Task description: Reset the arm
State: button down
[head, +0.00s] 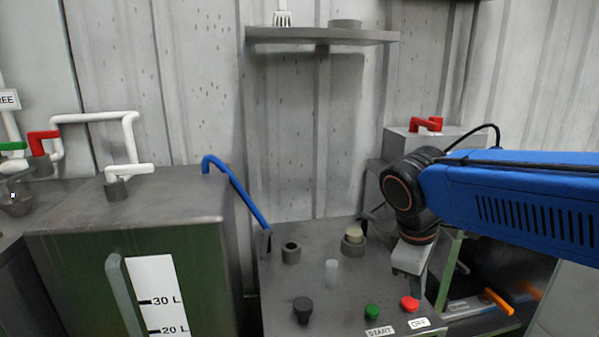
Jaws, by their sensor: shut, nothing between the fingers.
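My blue arm (520,200) reaches in from the right edge. Its dark wrist bends down to my gripper (409,278), a grey block that points downward over the right side of the grey bench. My gripper is shut and empty. It hangs just above and behind the red button (409,303) in this view; I cannot tell whether it touches it. A green button (372,311) sits to the left, with a START label (380,331) in front of it and an OFF label (419,323) by the red one.
The bench (330,300) holds a black knob (302,309), a clear cylinder (331,273), a dark ring (291,252) and a capped fitting (353,240). A green tank (80,270) with a blue lever (235,190) stands left. A shelf (320,37) hangs on the wall.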

jog(key=s+d+f+m+t+y, duration=0.2)
jog(key=s+d+f+m, duration=0.3)
jog(key=s+m, duration=0.4)
jog(key=shift+s+d+f+m+t+y, duration=0.3)
jog(key=shift+f+m+t, duration=0.2)
jog(key=shift+f+m, duration=0.2)
